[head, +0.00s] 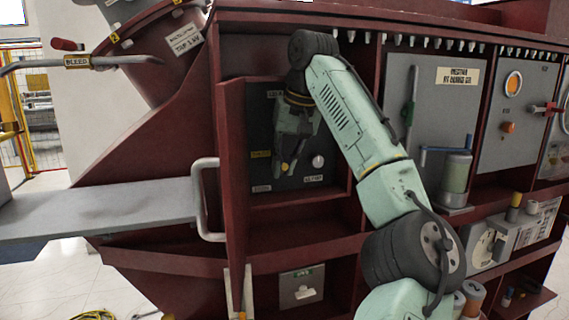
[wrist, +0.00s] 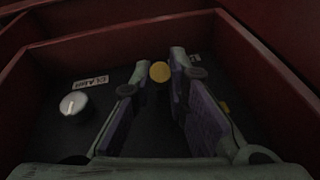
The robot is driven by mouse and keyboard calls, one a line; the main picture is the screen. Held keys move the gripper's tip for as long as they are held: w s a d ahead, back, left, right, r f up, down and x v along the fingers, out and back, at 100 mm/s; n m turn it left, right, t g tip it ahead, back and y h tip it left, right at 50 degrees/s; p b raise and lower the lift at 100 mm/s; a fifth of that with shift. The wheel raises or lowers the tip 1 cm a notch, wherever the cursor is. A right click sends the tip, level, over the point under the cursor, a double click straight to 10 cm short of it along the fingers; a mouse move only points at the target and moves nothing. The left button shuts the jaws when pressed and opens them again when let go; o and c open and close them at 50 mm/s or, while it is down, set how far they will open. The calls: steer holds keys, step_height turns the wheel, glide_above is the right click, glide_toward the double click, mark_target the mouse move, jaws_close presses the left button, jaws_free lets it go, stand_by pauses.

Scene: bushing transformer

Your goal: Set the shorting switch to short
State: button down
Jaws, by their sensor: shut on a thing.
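The dark control panel (head: 262,110) sits inside a red box with its door open. In the head view my gripper (head: 287,163) reaches down in front of this panel. In the wrist view my gripper (wrist: 159,72) has its fingertips on either side of a round yellow knob (wrist: 160,72) and is shut on it.
The open red door (head: 232,190) stands at the left of the panel, close to my gripper. The box's red walls (wrist: 110,45) surround the fingers. A grey handle (head: 203,200) and a grey shelf (head: 100,208) are at the left. Gauges and a green lever (head: 411,95) are at the right.

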steer(key=c, duration=1.6)
jaws_free()
steer(key=shift+o, duration=0.2)
steer(key=shift+d+r, duration=0.1)
steer(key=shift+r, duration=0.15)
steer(key=s+d, duration=0.8)
steer(key=s, duration=0.1)
steer(key=shift+d+r, duration=0.15)
steer(key=shift+r, duration=0.1)
